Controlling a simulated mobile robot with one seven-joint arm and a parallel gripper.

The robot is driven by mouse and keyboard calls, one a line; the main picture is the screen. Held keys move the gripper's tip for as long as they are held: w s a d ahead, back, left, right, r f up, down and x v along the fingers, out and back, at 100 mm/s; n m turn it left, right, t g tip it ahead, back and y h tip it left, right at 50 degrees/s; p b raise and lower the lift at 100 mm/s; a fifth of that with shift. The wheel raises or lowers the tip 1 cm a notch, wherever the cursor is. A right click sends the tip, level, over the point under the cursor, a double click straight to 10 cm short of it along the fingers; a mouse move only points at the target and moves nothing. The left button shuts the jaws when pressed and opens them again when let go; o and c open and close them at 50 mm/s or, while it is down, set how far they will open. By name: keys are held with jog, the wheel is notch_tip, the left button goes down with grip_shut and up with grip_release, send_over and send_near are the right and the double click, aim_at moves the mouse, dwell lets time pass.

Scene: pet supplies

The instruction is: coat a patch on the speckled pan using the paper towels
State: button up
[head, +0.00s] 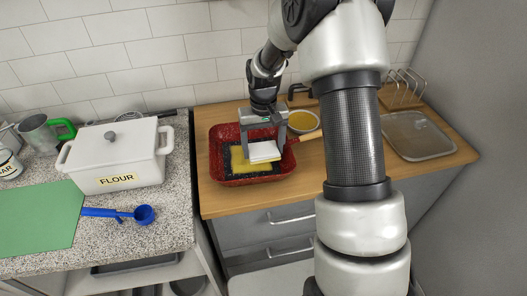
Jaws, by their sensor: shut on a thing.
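The speckled pan (218,140) is red outside with a dark speckled inside, and sits on the wooden counter in the head view. A yellow patch (236,162) lies on its inner floor. My gripper (263,138) points down over the pan and is shut on a white folded pad, the paper towels (264,152). The pad is over the right part of the yellow patch and hides some of it. I cannot tell whether the pad touches the pan floor. The pan's handle (308,136) points right and is partly hidden by my arm.
A bowl of yellow liquid (303,122) stands behind the pan at its right. A clear tray (418,137) and a wire rack (403,88) are farther right. On the left speckled counter are a white flour box (117,158), a blue scoop (143,214) and a green mat (40,215).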

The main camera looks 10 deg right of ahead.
jog(key=shift+s+r, duration=0.25)
jog(key=shift+r, duration=0.4)
jog(key=shift+w+r+p, duration=0.1)
jog(key=shift+r+p, duration=0.55)
jog(key=shift+p, duration=0.1)
jog(key=shift+r+p, duration=0.85)
jog(key=shift+r, duration=0.7)
